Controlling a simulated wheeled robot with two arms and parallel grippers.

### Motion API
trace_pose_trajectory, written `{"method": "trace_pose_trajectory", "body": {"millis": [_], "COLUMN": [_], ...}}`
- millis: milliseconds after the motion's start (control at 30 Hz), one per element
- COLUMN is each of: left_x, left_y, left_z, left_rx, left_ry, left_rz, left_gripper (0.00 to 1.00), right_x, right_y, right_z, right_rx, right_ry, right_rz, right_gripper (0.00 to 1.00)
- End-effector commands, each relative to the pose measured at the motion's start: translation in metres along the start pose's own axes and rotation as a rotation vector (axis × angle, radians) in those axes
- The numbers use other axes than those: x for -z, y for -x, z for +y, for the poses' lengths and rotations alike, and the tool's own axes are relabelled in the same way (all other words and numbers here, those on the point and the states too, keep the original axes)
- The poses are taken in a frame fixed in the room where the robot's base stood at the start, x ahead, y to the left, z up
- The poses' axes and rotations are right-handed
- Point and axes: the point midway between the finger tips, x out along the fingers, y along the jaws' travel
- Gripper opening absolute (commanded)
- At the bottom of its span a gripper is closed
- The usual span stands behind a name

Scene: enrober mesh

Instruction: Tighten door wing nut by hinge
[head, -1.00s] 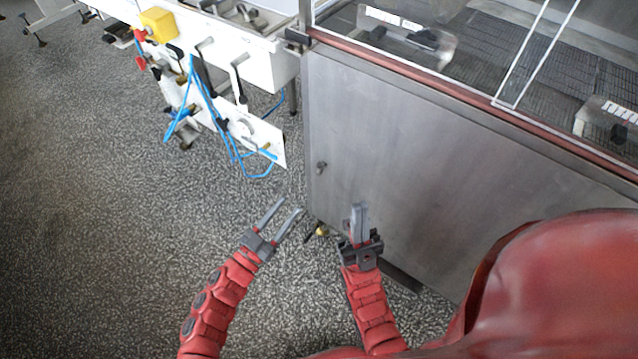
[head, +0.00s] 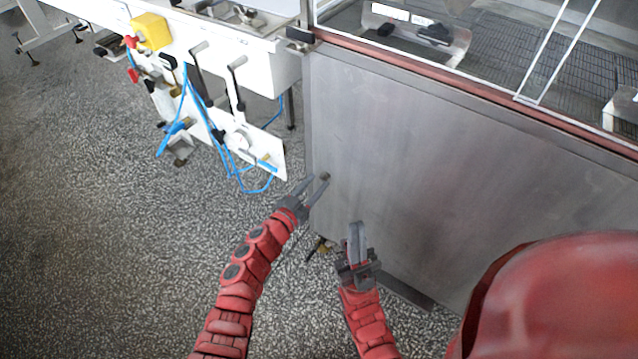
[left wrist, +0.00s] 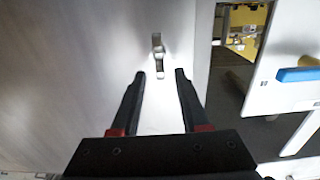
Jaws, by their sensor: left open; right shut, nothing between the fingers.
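The wing nut (left wrist: 157,55) is a small metal piece on the steel door panel (head: 420,170), near its left edge. In the left wrist view it stands just beyond and between my left fingertips. In the head view the wing nut (head: 325,176) shows at the tips of my left gripper (head: 312,187). That gripper is open, with a finger to either side of the nut's line, and I cannot tell if it touches. My right gripper (head: 354,238) is shut and empty, lower and to the right, in front of the panel. I make out no hinge clearly.
A white machine frame (head: 240,65) with levers and blue hoses (head: 195,100) stands left of the panel. A glass-covered mesh conveyor (head: 500,50) lies above it. A small brass fitting (head: 325,246) is low by the panel's corner.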

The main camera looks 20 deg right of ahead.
Motion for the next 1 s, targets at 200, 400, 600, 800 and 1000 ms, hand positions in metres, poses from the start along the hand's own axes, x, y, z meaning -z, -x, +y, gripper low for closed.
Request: {"method": "trace_pose_trajectory", "body": {"millis": [200, 400, 600, 800, 1000], "left_x": [0.000, 0.001, 0.001, 0.001, 0.001], "left_y": [-0.019, -0.021, -0.021, -0.021, -0.021], "left_z": [0.000, 0.000, 0.000, 0.000, 0.000], "left_rx": [0.000, 0.000, 0.000, 0.000, 0.000], "left_ry": [-0.003, -0.002, -0.002, -0.002, -0.002], "left_rz": [0.001, 0.000, 0.001, 0.001, 0.001], "left_gripper": [0.45, 0.45, 0.31, 0.00, 0.00], "right_x": [-0.001, -0.002, -0.002, -0.002, -0.002], "right_y": [0.009, 0.009, 0.009, 0.009, 0.009], "right_z": [-0.001, 0.000, 0.000, 0.000, 0.000], "right_rx": [0.000, 0.000, 0.000, 0.000, 0.000], "right_ry": [0.000, 0.000, 0.000, 0.000, 0.000], "right_rz": [0.000, 0.000, 0.000, 0.000, 0.000], "right_gripper": [0.00, 0.00, 0.00, 0.00, 0.00]}}
